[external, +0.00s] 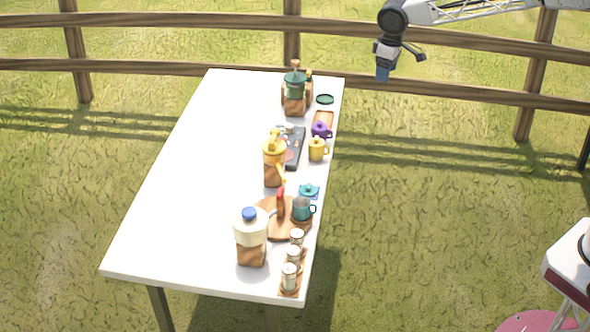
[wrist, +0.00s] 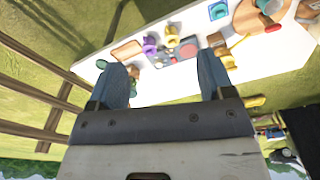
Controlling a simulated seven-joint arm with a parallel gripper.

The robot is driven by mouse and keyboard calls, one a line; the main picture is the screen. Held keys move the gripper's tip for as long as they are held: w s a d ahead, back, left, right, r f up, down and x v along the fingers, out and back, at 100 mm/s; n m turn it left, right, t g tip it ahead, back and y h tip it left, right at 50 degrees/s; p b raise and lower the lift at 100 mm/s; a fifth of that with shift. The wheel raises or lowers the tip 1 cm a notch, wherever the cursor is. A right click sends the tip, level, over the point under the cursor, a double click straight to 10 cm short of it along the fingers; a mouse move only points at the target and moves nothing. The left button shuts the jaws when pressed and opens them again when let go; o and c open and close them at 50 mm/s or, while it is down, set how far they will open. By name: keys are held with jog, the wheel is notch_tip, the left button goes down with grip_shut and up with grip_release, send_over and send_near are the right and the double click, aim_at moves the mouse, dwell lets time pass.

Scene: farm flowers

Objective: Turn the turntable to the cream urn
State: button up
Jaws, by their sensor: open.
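The turntable, a round wooden disc (external: 274,231), lies near the front right part of the white table. The disc also shows at the top right of the wrist view (wrist: 246,19). The cream urn (external: 251,226), with a blue knob and wooden base, stands at the disc's front left and partly hides it. I cannot make out the urn in the wrist view. My gripper (external: 383,73) is open and empty, high beyond the table's far right side. Its two fingers show in the wrist view (wrist: 162,64).
A yellow urn (external: 274,163) and a green urn (external: 294,94) stand farther back. Yellow and purple pots (external: 320,130), a dark tray (external: 296,150) and several jars (external: 291,274) line the right side. The table's left half (external: 180,180) is clear. A wooden fence (external: 180,67) runs behind.

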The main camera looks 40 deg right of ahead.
jog(key=w+a+f+n, duration=0.15)
jog(key=a+f, duration=0.25)
jog(key=a, duration=0.6)
jog(key=w+a+f, duration=0.2)
jog(key=a+f, duration=0.2)
jog(key=a, duration=0.6)
jog(key=n, duration=0.2)
send_over(280, 191)
jog(key=shift+g, duration=0.4)
notch_tip(280, 191, down, 11)
jog(key=shift+f, duration=0.2)
jog(key=shift+f, duration=0.15)
jog(key=shift+f, duration=3.8)
jog(key=c, duration=1.3)
